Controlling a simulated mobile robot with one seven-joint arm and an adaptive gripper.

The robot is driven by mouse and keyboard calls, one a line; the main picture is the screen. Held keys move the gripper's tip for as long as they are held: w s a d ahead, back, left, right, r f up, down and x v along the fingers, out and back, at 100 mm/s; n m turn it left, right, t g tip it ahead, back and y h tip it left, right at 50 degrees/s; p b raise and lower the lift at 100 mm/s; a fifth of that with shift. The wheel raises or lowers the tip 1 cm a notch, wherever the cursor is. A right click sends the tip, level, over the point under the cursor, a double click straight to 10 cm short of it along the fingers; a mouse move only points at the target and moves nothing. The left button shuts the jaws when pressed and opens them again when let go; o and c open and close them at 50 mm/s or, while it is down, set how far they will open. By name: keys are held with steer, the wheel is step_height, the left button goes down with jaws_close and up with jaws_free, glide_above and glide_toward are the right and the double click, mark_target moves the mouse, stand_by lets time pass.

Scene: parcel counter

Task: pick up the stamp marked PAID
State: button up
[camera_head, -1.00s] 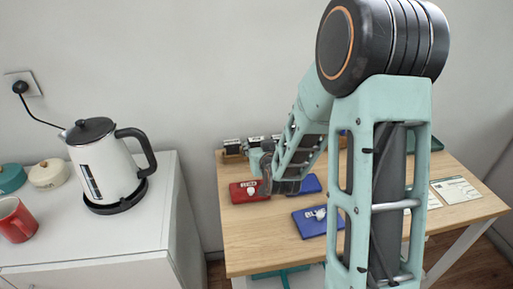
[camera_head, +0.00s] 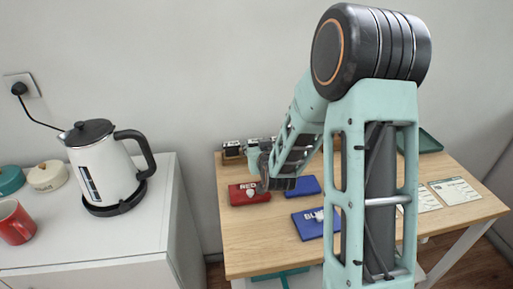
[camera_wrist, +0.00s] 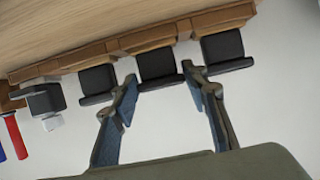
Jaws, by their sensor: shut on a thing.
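A row of black stamps stands along a brown wooden rack (camera_wrist: 124,43). In the wrist view my gripper (camera_wrist: 159,75) has one fingertip on each side of the middle black stamp (camera_wrist: 157,66) and is shut on it. The stamp is still in line with the rack. Another black stamp (camera_wrist: 98,82) is to its left and one (camera_wrist: 225,48) to its right. In the head view the stamps (camera_head: 233,150) have pale labels, too small for me to read, so I cannot tell which is PAID. My gripper (camera_head: 264,172) is partly hidden by my arm there.
A red ink pad (camera_head: 248,192) and blue ink pads (camera_head: 310,224) lie on the wooden table (camera_head: 260,245) in front of the rack. Printed papers (camera_head: 455,190) and a green tray (camera_head: 428,143) are at the right. A kettle (camera_head: 103,170) and red mug (camera_head: 13,225) stand on the white cabinet.

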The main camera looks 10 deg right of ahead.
steer(key=shift+r, duration=0.5)
step_height(320, 180, up, 2)
steer(key=shift+r+p, duration=0.1)
steer(key=shift+p, duration=0.2)
steer(key=s+d+r+p, duration=0.1)
steer(key=s+d+r, duration=0.6)
steer(key=s, duration=0.5)
step_height(320, 180, up, 3)
steer(key=shift+f, duration=0.1)
